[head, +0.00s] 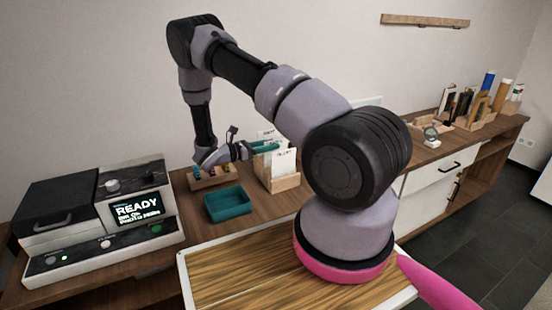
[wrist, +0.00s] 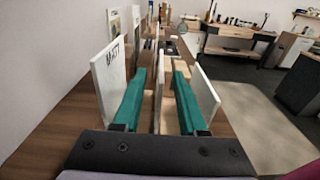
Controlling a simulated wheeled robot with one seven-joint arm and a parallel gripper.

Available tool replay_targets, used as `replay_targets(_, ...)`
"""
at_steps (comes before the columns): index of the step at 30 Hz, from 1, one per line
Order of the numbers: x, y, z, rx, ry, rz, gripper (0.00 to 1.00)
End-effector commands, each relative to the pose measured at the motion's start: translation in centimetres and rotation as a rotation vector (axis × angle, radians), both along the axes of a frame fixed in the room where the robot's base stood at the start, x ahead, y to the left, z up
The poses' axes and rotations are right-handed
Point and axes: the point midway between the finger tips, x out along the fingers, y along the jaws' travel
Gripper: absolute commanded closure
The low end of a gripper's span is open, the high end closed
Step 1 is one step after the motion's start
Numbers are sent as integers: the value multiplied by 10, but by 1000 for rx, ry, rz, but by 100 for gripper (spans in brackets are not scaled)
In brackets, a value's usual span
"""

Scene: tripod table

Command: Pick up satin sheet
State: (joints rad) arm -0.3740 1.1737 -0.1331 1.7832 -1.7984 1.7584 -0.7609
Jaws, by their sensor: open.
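Upright white sheets stand in a wooden holder (head: 285,184) on the counter. In the wrist view the left sheet (wrist: 109,68) reads "MATT". A middle sheet (wrist: 158,84) shows edge-on between my fingers, its label hidden. A right sheet (wrist: 204,95) stands outside my right finger. The front sheet (head: 285,167) in the head view has a label too small to read. I cannot tell by label which sheet is satin. My gripper (wrist: 161,75) is open, with green fingers on either side of the middle sheet; it also shows in the head view (head: 266,147).
A teal tray (head: 228,204) and a small wooden rack (head: 212,178) stand left of the holder. A machine with a "READY" screen (head: 138,208) is further left. A wood-topped table (head: 235,270) is in front. The wall is close behind the holder.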

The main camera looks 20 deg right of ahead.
Motion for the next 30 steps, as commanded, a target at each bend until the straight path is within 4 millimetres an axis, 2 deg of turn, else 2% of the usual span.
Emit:
replay_targets(3,0,-19,-1,1,-2,-5,59)
replay_targets(6,1,-26,-1,1,-2,-2,59)
replay_targets(13,1,-28,-1,1,-2,-1,59)
replay_targets(14,1,-28,-1,1,-3,-1,63)
replay_targets(15,1,-28,-1,1,-3,-1,78)
replay_targets(17,1,-28,-1,1,-3,-1,100)
replay_targets(30,1,-28,-1,1,-3,-1,100)
